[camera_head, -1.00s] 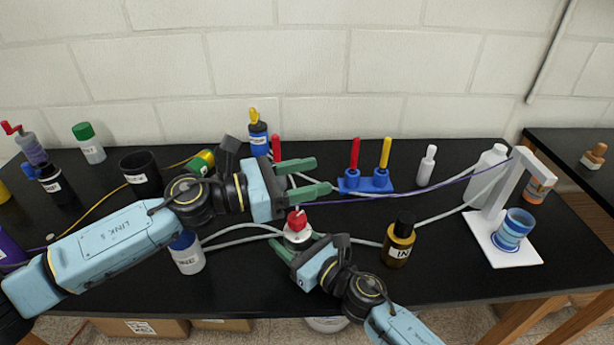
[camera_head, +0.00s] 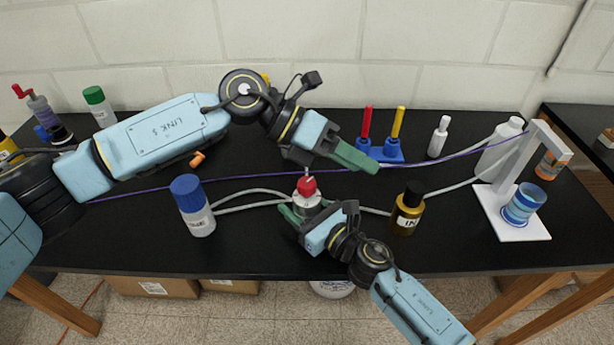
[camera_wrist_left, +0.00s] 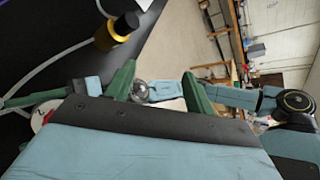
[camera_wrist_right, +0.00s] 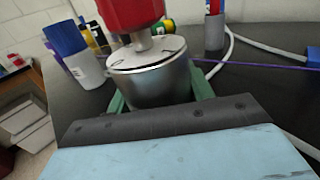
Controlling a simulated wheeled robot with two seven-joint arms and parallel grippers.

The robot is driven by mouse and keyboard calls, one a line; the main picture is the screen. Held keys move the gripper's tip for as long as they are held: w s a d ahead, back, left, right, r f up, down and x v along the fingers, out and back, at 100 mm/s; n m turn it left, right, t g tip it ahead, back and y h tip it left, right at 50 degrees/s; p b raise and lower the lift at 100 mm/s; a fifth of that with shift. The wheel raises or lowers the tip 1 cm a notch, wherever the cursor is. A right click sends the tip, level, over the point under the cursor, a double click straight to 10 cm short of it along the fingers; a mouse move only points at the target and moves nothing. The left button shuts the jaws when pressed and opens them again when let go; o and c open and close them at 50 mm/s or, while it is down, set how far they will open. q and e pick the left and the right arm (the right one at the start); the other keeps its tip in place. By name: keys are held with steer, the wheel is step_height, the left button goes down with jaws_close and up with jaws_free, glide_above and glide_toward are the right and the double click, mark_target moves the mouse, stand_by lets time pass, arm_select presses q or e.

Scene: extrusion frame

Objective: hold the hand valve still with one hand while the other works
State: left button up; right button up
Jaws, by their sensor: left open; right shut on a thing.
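The hand valve (camera_head: 306,198) stands upright on the black table, a silver body with a red knob on top. In the right wrist view its silver body (camera_wrist_right: 150,82) fills the space between the green fingers, with the red knob (camera_wrist_right: 128,14) cut off by the top edge. My right gripper (camera_head: 294,211) is shut on the valve body from the near side. My left gripper (camera_head: 345,163) is behind and above the valve, slightly to its right, apart from the red knob. Its fingers are open with nothing between them in the left wrist view (camera_wrist_left: 158,90).
Pale hoses run from the valve toward a blue-capped bottle (camera_head: 194,207) and a brown bottle (camera_head: 407,210). A purple cable (camera_head: 235,179) crosses behind. A blue rack (camera_head: 385,152) and a white stand (camera_head: 511,215) are further right.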

arm_select(q)
steer(key=n+y, duration=0.2)
steer(key=y, duration=0.1)
step_height(320, 180, up, 4)
steer(key=n+t+y, duration=0.3)
steer(key=n+y, duration=0.6)
steer(key=n, duration=0.3)
glide_above(307, 182)
step_height(307, 182, down, 12)
steer(key=shift+f, duration=0.1)
steer(key=shift+c, duration=0.3)
steer(key=c, duration=0.9)
